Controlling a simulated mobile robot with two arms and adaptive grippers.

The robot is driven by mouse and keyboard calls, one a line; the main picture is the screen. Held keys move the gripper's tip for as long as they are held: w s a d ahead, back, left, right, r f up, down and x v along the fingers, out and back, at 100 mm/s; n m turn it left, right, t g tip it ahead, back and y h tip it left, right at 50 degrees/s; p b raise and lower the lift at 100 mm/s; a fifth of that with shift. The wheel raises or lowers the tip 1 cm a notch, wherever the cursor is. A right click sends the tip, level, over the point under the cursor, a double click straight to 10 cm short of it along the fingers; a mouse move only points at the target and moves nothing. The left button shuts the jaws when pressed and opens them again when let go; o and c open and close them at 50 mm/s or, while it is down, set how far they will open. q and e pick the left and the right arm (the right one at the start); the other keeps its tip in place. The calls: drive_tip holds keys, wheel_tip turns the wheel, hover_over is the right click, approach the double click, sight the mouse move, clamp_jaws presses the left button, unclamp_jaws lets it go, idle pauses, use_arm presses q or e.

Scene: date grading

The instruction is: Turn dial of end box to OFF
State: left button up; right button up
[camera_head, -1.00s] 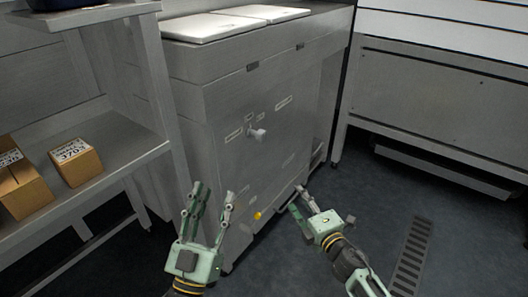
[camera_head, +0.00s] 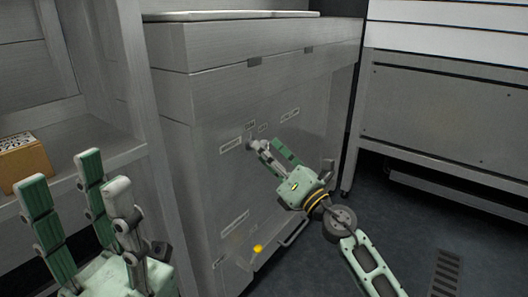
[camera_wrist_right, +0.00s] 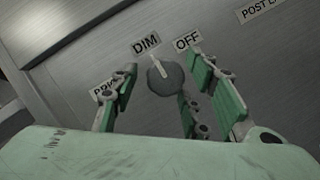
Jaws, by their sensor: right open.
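The grey round dial (camera_wrist_right: 166,80) is on the front of the steel end box (camera_head: 210,110). Its white pointer tilts up and slightly left, toward the DIM label (camera_wrist_right: 146,46). The OFF label (camera_wrist_right: 187,40) is up and right of it, and a third label, partly hidden, is at the left. My right gripper (camera_wrist_right: 165,88) is open, with its fingers spread on either side of the dial; contact cannot be told. In the head view this gripper (camera_head: 267,147) reaches the box front and largely covers the dial. My left gripper (camera_head: 82,185) is open and empty at lower left.
A steel shelf unit with a cardboard box (camera_head: 24,162) stands left of the end box. A yellow knob (camera_head: 257,248) sits low on the box front, near a handle. A steel counter (camera_head: 440,110) is at right. Dark floor (camera_head: 410,225) with a drain grate is clear between.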

drive_tip(key=shift+x, duration=0.85)
drive_tip(key=shift+c, duration=0.5)
drive_tip(key=c, duration=1)
